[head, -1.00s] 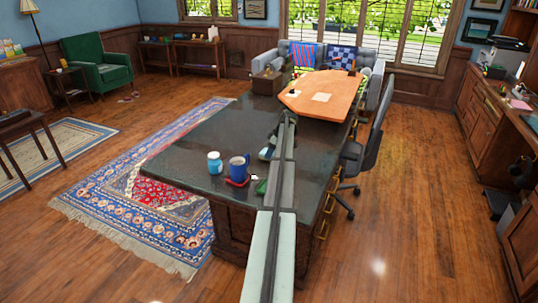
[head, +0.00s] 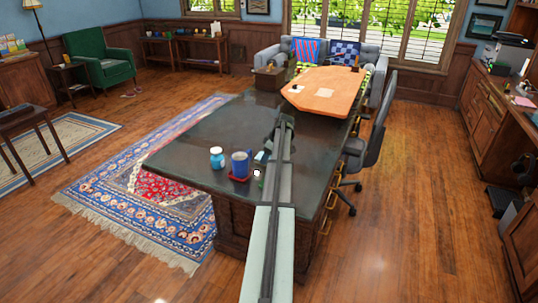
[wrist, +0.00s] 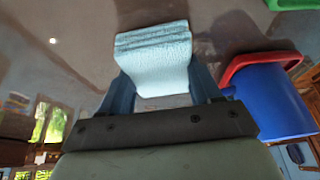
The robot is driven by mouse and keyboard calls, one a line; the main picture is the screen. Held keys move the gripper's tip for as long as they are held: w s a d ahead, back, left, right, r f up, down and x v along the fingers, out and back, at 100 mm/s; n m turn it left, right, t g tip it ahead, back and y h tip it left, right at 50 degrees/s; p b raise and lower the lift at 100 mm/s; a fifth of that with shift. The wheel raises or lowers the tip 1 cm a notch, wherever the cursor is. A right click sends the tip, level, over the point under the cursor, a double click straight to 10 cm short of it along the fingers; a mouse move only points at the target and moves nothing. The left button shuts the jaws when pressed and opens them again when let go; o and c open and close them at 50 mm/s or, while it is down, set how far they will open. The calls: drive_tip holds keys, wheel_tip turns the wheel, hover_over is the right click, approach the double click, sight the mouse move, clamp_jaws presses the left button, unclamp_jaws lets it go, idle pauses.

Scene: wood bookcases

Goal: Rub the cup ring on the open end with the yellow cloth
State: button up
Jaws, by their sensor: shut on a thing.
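My gripper (wrist: 165,105) is shut on a folded pale blue cloth (wrist: 155,62). The cloth hangs out beyond the fingers over the dark desk top; I cannot tell whether it touches the desk. In the head view the cloth (head: 261,156) shows small, just right of the blue mug (head: 240,164). No yellow cloth is seen. I cannot make out a cup ring; my arm hides part of the desk (head: 195,145).
A blue jar with a white lid (head: 216,158) stands left of the mug. A green object (wrist: 290,4) lies near the mug. An orange board (head: 325,90) covers the far desk end. An office chair (head: 372,140) stands at right. The desk's left part is clear.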

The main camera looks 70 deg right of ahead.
drive_tip(key=d, duration=0.8)
drive_tip(key=shift+d, duration=0.15)
wheel_tip(320, 180, up, 8)
idle(0.5)
drive_tip(key=shift+w, duration=0.1)
drive_tip(key=w+a+r+n, duration=0.1)
drive_tip(key=w+a+r, duration=0.1)
drive_tip(key=w+a, duration=2.45)
drive_tip(key=w+a+f, duration=0.1)
drive_tip(key=w+a, duration=0.3)
drive_tip(key=a, duration=0.9)
drive_tip(key=w+a+f, duration=0.2)
drive_tip(key=w+a, duration=0.1)
drive_tip(key=a, duration=1)
drive_tip(key=w+a+f, duration=0.1)
drive_tip(key=w+a, duration=0.3)
drive_tip(key=a, duration=0.9)
drive_tip(key=s+a, duration=0.2)
drive_tip(key=a, duration=1)
drive_tip(key=s+a+f+m, duration=0.1)
drive_tip(key=s+a, duration=0.2)
drive_tip(key=a, duration=1)
drive_tip(key=shift+f, duration=0.3)
